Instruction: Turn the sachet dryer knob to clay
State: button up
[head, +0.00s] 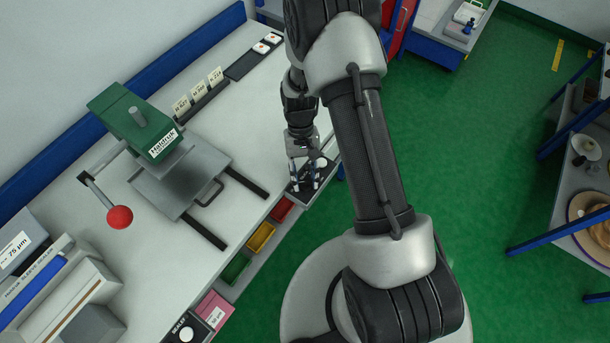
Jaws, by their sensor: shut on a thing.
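My gripper (304,184) points down at a small dark panel (328,172) at the bench's front edge, right of the press. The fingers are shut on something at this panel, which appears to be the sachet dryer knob. The fingers largely hide it, so its pointer and the clay mark cannot be read. A small pale round part (321,162) shows on the panel just right of the fingers.
A green heat press (135,118) with a red-balled lever (120,217) stands left on the bench. Red, yellow (262,236) and green bins line the front edge. Another dark panel with a white knob (186,334) is at the bottom.

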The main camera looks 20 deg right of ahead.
dwell(0.3)
jog(key=o, duration=1.1)
jog(key=shift+c, duration=0.2)
jog(key=v, duration=1.2)
jog(key=shift+s+a+r, duration=0.1)
